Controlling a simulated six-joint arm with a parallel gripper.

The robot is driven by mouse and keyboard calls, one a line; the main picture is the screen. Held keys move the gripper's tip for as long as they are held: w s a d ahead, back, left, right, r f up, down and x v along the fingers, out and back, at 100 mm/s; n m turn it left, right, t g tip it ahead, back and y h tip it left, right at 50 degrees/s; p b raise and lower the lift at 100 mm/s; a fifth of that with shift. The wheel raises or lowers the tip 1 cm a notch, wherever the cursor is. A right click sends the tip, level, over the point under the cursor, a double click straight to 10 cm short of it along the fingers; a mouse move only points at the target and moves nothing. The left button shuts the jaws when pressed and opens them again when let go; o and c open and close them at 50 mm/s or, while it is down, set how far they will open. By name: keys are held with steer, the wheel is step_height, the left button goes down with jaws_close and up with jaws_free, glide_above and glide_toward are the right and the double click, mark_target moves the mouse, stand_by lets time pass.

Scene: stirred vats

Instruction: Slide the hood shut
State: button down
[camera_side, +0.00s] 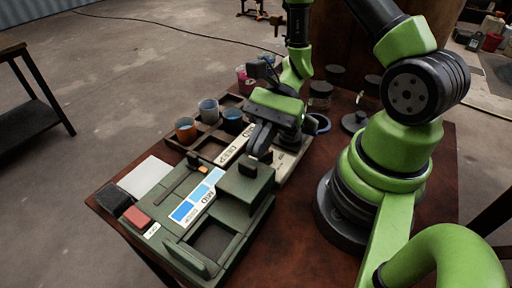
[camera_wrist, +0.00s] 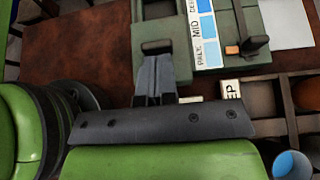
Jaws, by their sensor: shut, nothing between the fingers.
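The hood (camera_side: 244,188) is a dark green box on the green device (camera_side: 163,200). A dark square well (camera_side: 212,243) lies uncovered in front of it in the side view. My gripper (camera_side: 260,152) is shut and empty, with its fingertips close to the knob on the hood and its far edge. In the wrist view my gripper (camera_wrist: 156,62) points at the hood's dark edge piece (camera_wrist: 158,47). I cannot tell whether the fingertips touch it.
A blue shade strip (camera_side: 195,205) and an orange-tipped slider (camera_side: 203,168) are beside the hood. A dark wooden rack (camera_side: 178,145) with several coloured cups stands behind. A red block (camera_side: 137,217) and a white pad (camera_side: 146,174) lie at the left. Dark jars stand at the back right.

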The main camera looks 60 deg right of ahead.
steer(key=shift+a+f, duration=0.3)
steer(key=shift+a, duration=0.2)
steer(key=a, duration=1.1)
steer(key=shift+a, duration=0.35)
steer(key=shift+d, duration=0.1)
step_height(320, 180, up, 5)
glide_above(265, 172)
steer(key=w+a, duration=0.2)
steer(key=w, duration=0.1)
steer(key=shift+s+d, duration=0.2)
steer(key=shift+d, duration=0.05)
steer(key=s+d+r+n+t+h, duration=0.2)
steer(key=r+n+t+h, duration=0.1)
steer(key=r+n+h, duration=0.2)
steer(key=s+d+r+n+t+h, duration=0.3)
steer(key=r+n, duration=0.6)
steer(key=r, duration=0.3)
steer(key=shift+s+d+t+h, duration=0.25)
steer(key=shift+t+h, duration=0.35)
steer(key=shift+h, duration=0.4)
